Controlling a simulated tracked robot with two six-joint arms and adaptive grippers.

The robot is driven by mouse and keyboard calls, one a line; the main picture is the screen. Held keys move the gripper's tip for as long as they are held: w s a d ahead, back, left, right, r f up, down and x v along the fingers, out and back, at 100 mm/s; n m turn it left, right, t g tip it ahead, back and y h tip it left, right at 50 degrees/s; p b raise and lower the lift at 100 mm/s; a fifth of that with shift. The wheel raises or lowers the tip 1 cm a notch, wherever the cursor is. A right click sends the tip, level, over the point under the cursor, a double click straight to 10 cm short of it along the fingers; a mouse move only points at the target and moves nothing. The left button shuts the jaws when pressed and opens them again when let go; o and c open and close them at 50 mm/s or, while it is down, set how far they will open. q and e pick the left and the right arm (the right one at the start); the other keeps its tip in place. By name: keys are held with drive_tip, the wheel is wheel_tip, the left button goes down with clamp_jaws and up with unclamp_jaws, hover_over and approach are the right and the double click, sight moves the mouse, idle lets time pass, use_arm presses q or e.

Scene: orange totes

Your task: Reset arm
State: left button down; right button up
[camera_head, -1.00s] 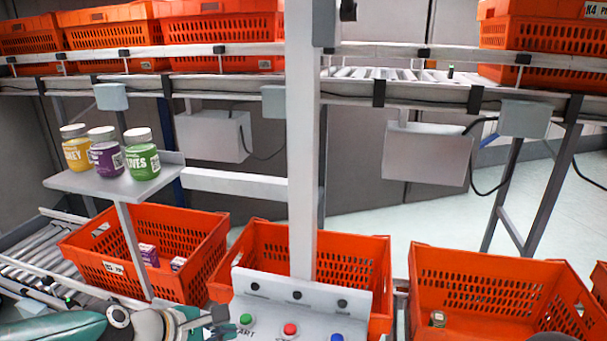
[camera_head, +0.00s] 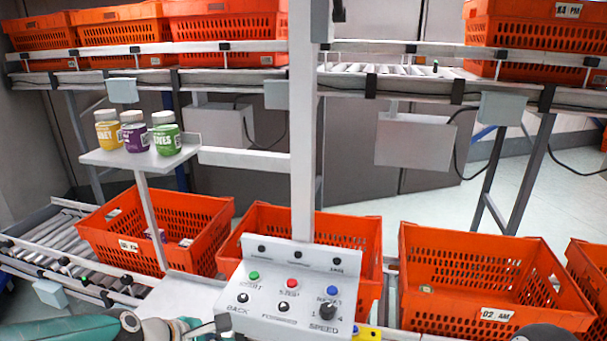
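My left gripper (camera_head: 207,329) shows at the bottom edge of the head view, left of the control panel (camera_head: 284,318). Its arm, with a teal link, comes in from the lower left. The fingers are small and partly cut off, so whether they are open or shut is unclear. Of my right arm only a dark rounded part shows at the bottom edge, right of the panel. My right gripper is out of view.
Orange totes (camera_head: 203,217), (camera_head: 372,235), (camera_head: 537,255) stand on the lower roller conveyor (camera_head: 52,239). One left tote holds small purple boxes (camera_head: 160,236). Yellow, purple and green jars (camera_head: 165,138) stand on a small shelf (camera_head: 120,158). A white post (camera_head: 303,130) rises mid-view.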

use_arm(q)
drive_tip(key=s+d+f+m+g, duration=0.1)
drive_tip(key=s+f+m, duration=0.5)
drive_tip(key=f, duration=0.4)
drive_tip(key=s+f+m+g+y, duration=0.1)
drive_tip(key=s+f+m+g, duration=0.1)
drive_tip(key=s+f+m, duration=0.4)
drive_tip(key=s+d+f+m+g, duration=0.1)
drive_tip(key=s+f+m, duration=0.4)
drive_tip(key=f, duration=1)
drive_tip(key=shift+s+d+m+g, duration=0.3)
drive_tip(key=shift+s+m+g, duration=0.1)
drive_tip(key=shift+s+g, duration=0.3)
drive_tip(key=shift+d, duration=0.1)
